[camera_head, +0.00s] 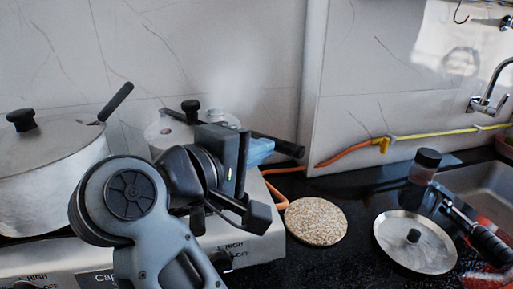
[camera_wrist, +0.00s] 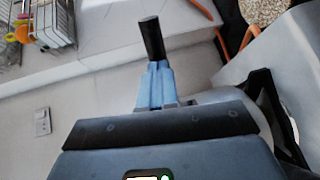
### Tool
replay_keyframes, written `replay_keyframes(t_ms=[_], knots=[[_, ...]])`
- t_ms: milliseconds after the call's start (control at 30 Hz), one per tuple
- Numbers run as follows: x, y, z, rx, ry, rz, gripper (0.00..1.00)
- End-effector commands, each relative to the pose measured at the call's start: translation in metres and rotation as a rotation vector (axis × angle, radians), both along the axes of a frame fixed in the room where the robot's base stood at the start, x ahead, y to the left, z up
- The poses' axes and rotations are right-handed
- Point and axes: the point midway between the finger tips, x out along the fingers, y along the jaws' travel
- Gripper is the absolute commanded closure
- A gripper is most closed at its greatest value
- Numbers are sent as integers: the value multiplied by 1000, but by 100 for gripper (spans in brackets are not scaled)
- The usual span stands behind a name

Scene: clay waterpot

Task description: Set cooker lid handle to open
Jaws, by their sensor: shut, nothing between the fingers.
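A large lidded pot (camera_head: 50,170) stands on the stove's left. A round cork mat (camera_head: 316,221), a steel lid (camera_head: 415,242) and a dark-capped jar (camera_head: 424,166) are on the black counter at right. An orange hose (camera_head: 350,152) runs along the wall. A wire rack (camera_wrist: 54,22) shows in the wrist view.

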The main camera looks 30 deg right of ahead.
Motion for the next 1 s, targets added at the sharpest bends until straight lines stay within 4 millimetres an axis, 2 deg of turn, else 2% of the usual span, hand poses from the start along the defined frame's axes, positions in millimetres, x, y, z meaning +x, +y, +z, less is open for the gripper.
replay_keyframes(t_ms=[233,600,1000], knots=[[3,-15,-8,8,0,66,100],[13,-47,-3,2,-3,122,100],[14,-51,0,0,0,123,100]])
